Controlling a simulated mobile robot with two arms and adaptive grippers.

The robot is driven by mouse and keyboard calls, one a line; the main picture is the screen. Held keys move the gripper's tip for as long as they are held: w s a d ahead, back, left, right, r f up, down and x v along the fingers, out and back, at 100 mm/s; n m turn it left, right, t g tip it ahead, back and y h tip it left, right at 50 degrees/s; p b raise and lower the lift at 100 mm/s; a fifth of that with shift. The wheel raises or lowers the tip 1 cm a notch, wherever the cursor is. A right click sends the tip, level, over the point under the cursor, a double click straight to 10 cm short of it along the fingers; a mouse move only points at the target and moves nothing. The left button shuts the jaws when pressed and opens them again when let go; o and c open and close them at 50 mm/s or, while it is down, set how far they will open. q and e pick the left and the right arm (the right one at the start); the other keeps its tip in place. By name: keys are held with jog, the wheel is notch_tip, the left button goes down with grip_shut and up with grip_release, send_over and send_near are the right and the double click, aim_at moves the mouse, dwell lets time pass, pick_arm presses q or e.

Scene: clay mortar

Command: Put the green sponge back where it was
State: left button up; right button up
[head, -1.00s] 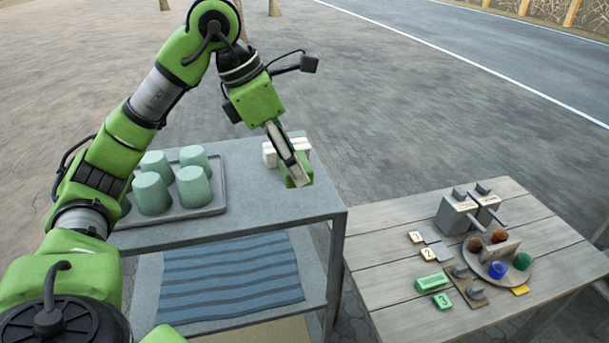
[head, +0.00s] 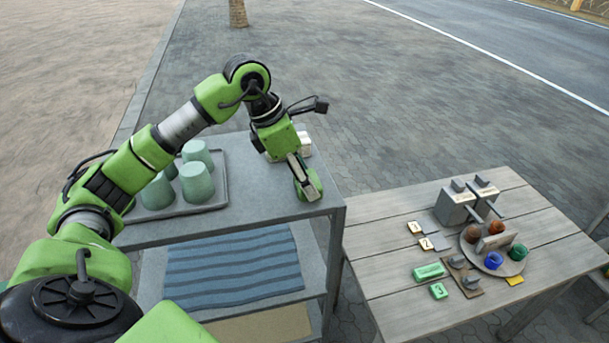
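My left gripper (head: 300,168) points down over the right front part of the grey cart's top (head: 262,180). Its fingers are shut on a green block, which looks like the green sponge (head: 312,185). The fingers cover part of the sponge. I cannot tell whether it touches the cart top or hangs just above it. My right gripper is not in view.
A tray (head: 217,199) of green cups (head: 197,182) stands on the cart's left. A white stack (head: 304,144) sits behind my gripper. The wooden table (head: 400,290) at right holds a round tray (head: 513,267) with coloured pots, grey blocks (head: 455,206), a green plate (head: 428,271) and numbered tags.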

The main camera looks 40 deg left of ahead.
pick_arm(q)
jog(key=shift+f, duration=0.1)
jog(key=o, duration=0.7)
jog(key=shift+f, duration=0.1)
jog(key=shift+c, duration=0.2)
jog(key=o, duration=0.4)
jog(key=shift+r, duration=0.35)
jog(key=b+v, duration=0.2)
jog(key=v, duration=0.9)
jog(key=shift+r, duration=0.35)
jog(key=shift+s+a+f, duration=0.1)
